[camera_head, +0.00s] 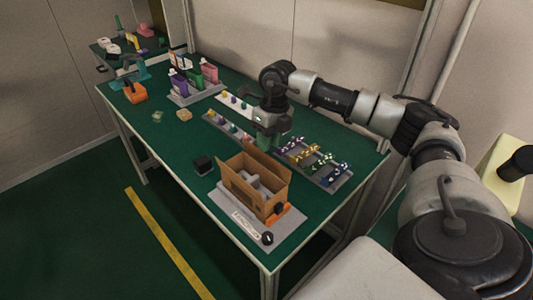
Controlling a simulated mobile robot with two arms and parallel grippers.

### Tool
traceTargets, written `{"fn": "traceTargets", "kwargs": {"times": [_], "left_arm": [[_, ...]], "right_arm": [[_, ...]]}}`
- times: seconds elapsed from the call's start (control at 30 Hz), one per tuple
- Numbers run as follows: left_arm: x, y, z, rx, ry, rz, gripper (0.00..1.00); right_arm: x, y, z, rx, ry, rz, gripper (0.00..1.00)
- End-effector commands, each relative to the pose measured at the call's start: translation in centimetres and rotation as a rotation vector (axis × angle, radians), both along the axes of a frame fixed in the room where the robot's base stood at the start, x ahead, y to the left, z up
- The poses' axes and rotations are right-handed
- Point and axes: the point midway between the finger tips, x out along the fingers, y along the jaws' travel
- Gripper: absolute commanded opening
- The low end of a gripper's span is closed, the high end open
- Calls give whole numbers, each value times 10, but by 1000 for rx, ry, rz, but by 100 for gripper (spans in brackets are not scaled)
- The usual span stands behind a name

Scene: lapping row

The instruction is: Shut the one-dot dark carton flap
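A brown cardboard carton (246,196) stands on the grey board near the front of the green table. Its top is open, with flaps standing up at the sides and back, and pale grey contents show inside. Dot marks on the flaps are too small to make out, so I cannot tell which is the one-dot dark flap. My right gripper (273,142) points down just behind and above the carton's back flap. Its fingertips are small and partly hidden, so I cannot tell whether it is open. My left gripper is not in view.
The grey board (230,206) carries a label, a black knob (267,238) and an orange part beside the carton. A small black block (202,165) lies to the left. Racks of coloured pieces (315,160) stand behind and right. The table's front left is clear.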

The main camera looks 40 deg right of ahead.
Motion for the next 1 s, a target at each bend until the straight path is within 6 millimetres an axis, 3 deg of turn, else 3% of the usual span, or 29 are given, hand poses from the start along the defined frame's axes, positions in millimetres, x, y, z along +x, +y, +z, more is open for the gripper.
{"fn": "traceTargets", "kwargs": {"times": [0.1, 0.3, 0.63, 0.67, 0.83, 1.0], "left_arm": [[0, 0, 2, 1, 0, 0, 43], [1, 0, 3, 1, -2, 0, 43], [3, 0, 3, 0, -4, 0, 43], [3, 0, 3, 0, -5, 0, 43], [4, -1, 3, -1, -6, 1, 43], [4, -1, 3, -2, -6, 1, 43]], "right_arm": [[-1, 4, -21, 2, 3, 1, 29], [0, 8, -41, 1, 1, 0, 29], [0, 8, -46, 1, 0, 0, 29], [0, 8, -46, 1, 0, 0, 27], [0, 8, -45, 1, 0, 0, 1], [0, 8, -45, 1, -1, 0, 0]]}}
